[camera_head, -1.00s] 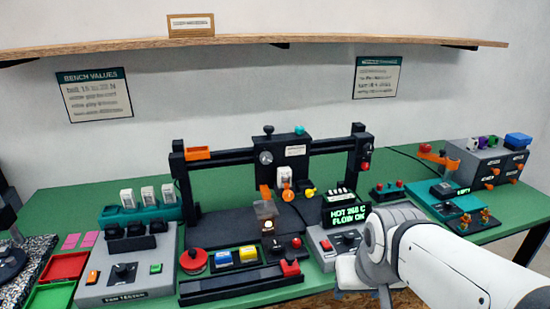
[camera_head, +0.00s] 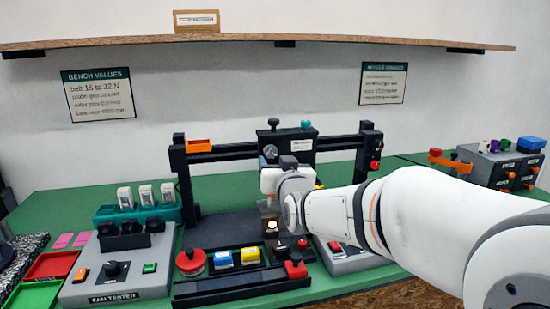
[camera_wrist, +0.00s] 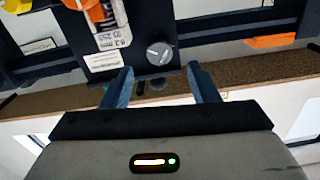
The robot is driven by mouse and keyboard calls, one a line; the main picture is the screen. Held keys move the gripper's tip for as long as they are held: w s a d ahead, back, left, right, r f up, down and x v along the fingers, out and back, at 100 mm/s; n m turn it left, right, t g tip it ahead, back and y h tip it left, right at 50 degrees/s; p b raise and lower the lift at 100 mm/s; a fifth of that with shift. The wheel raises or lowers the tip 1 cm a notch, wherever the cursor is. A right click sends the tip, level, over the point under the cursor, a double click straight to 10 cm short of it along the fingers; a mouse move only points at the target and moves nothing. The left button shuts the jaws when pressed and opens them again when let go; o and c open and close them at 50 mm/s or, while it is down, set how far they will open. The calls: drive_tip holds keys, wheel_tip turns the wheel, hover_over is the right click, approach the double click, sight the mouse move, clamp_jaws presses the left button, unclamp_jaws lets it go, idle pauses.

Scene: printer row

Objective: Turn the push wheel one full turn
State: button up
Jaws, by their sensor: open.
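A round grey wheel (camera_wrist: 159,53) with a pale mark across its face sits on the dark carriage of the printer; I take it for the push wheel. In the head view the wheel (camera_head: 270,152) is on the left of the carriage front, just above my wrist. My gripper (camera_wrist: 158,75) is open and empty. Its two fingers point at the carriage, one on each side of the wheel's line, and the wheel appears just beyond the tips. I see no contact. In the head view my arm hides the fingertips.
A white labelled unit (camera_wrist: 108,30) with an orange part sits beside the wheel on the carriage. Below stand a red round button (camera_head: 190,262) and blue and yellow buttons. My arm covers the bench's right middle.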

sight(271, 154)
drive_tip(key=x, duration=0.5)
drive_tip(key=shift+w, duration=0.35)
drive_tip(key=c, duration=1)
drive_tip(key=shift+o, duration=0.2)
drive_tip(key=shift+f+m, duration=0.15)
drive_tip(key=shift+m, duration=0.15)
